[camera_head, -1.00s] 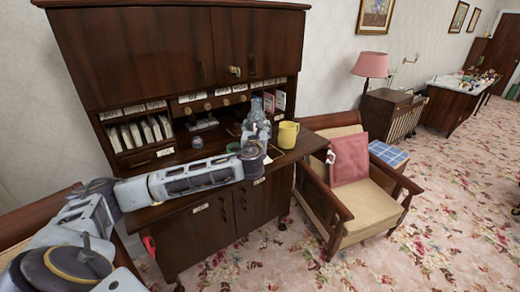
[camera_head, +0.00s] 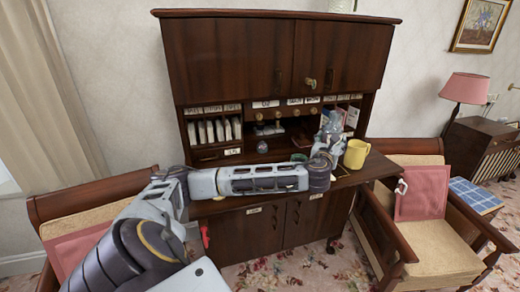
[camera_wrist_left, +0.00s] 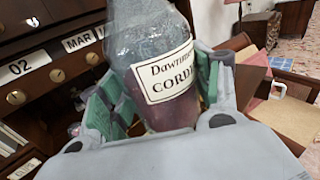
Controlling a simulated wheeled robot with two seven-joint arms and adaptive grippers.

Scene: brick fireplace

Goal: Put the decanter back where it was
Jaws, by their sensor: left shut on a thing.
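The decanter (camera_wrist_left: 160,70) is a clear glass vessel with dark red contents and a white label reading "CORD…". It fills the middle of the left wrist view, slightly tilted there, and its top is cut off. My left gripper (camera_wrist_left: 152,100) is shut on it, with green-grey fingers on both sides of the glass. In the head view my left gripper (camera_head: 328,150) is over the right part of the bureau's desk top, just left of the yellow mug (camera_head: 356,154). The decanter is hard to make out there. My right gripper is not in view.
The dark wooden bureau (camera_head: 265,57) has pigeonholes with letters, small labelled drawers and a low overhead cupboard. A small dark jar (camera_head: 262,147) stands on the desk. Armchairs flank the bureau, the right one with a pink cushion (camera_head: 422,192). My left arm crosses the desk front.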

